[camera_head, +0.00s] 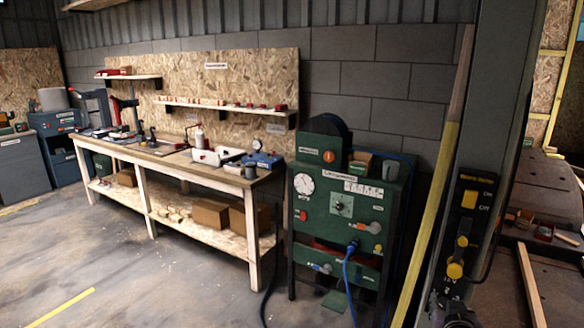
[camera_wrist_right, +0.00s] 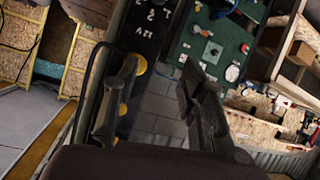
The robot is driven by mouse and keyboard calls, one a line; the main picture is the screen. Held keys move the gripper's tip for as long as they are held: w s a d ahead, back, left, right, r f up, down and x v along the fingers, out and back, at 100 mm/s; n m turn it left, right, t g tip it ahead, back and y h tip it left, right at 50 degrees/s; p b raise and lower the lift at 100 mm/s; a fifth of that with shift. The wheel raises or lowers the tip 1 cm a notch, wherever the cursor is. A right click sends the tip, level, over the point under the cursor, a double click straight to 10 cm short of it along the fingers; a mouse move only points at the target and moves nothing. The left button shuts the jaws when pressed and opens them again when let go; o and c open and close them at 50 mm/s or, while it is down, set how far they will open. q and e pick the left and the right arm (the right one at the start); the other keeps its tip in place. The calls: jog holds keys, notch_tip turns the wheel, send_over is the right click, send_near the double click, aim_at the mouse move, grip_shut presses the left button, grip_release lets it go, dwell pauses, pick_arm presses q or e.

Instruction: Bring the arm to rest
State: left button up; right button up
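My right gripper (camera_head: 452,312) shows only in part at the bottom edge of the head view, just below a black switch panel (camera_head: 465,230) with yellow knobs on a grey post. In the right wrist view the same gripper (camera_wrist_right: 160,68) has its two dark fingers spread apart with nothing between them. The switch panel (camera_wrist_right: 148,30) shows upside down there, behind the left finger, which hides part of it. I cannot tell whether the finger touches a knob. My left gripper is in neither view.
A green machine (camera_head: 340,215) with dials and a blue cable stands left of the post. A long wooden workbench (camera_head: 180,166) runs along the wall. A yellow-and-wood pole (camera_head: 428,220) leans beside the post. The floor at left (camera_head: 130,270) is clear.

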jog(key=s+a+f+n+g+y, duration=0.25)
jog(key=s+a+f, duration=0.3)
jog(key=s, duration=0.55)
jog(key=s+a+f+n+g+y, duration=0.1)
jog(key=s+a+f+g, duration=0.2)
jog(key=s+a+f, duration=0.5)
jog(key=s+a+f+n+g+y, duration=0.2)
jog(key=s+f+g, duration=0.15)
jog(key=s, duration=0.95)
notch_tip(320, 180, down, 29)
jog(key=s+b, duration=0.2)
jog(key=s+d+f+g, duration=0.1)
jog(key=s+f, duration=0.7)
jog(key=s+d+f+g, duration=0.1)
jog(key=s+d+f, duration=0.1)
jog(key=s+f, duration=0.5)
jog(key=shift+s+d+f+b, duration=0.3)
jog(key=shift+s+f+b, duration=0.1)
jog(key=shift+s+b, duration=0.1)
